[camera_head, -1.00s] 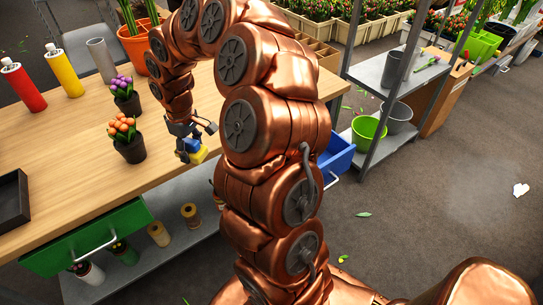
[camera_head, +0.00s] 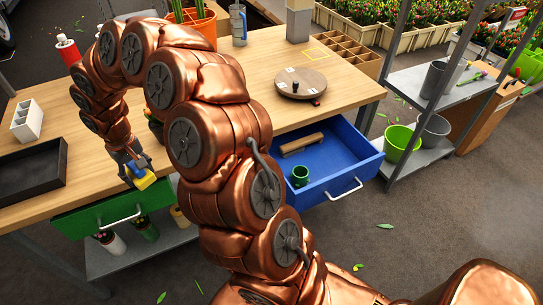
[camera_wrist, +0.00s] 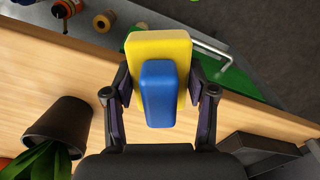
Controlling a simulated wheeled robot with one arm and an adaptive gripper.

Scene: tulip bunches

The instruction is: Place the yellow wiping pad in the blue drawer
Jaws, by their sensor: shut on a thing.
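The yellow wiping pad (camera_wrist: 177,47) has a blue grip block (camera_wrist: 160,92) on it. My gripper (camera_wrist: 160,95) is shut on it, with a finger on each side in the wrist view. In the head view my gripper (camera_head: 134,170) holds the yellow pad (camera_head: 145,180) near the table's front edge, close to the green drawer (camera_head: 110,210). The blue drawer (camera_head: 345,150) is open at the right part of the table, away from my gripper. A green cup (camera_head: 299,176) and a wooden block (camera_head: 302,144) are in it.
A dark tray (camera_head: 30,167) and a white holder (camera_head: 27,120) are on the table at left. A round wooden turntable (camera_head: 300,83) stands behind the blue drawer. A potted plant (camera_wrist: 55,130) is beside my gripper. My arm hides part of the table.

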